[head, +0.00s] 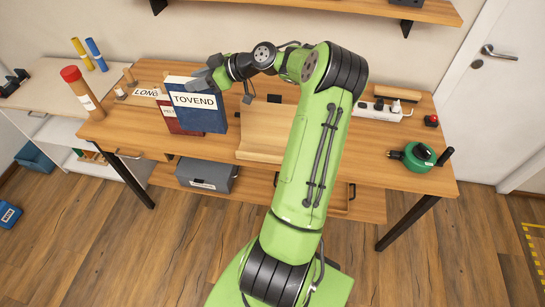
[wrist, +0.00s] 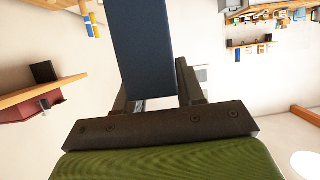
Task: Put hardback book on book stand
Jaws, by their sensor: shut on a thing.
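The hardback book, blue with a white "TOVEND" label (head: 198,118), is upright above the left part of the desk. My gripper (head: 208,78) is shut on its top edge. In the wrist view the blue book (wrist: 143,45) lies between the two fingers of my gripper (wrist: 155,88). The wooden book stand (head: 262,122) is on the desk just right of the book, with a sloped board and a front ledge. My arm covers its right side. Whether the book's lower edge touches the desk is hard to tell.
A red book (head: 167,115) is behind the blue one, partly hidden. Left are a wooden piece lettered "LONG" (head: 146,92) and a capped brown tube (head: 84,93). Right are a power strip (head: 380,111) and a green device (head: 418,156). A grey box (head: 207,176) sits below the desktop.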

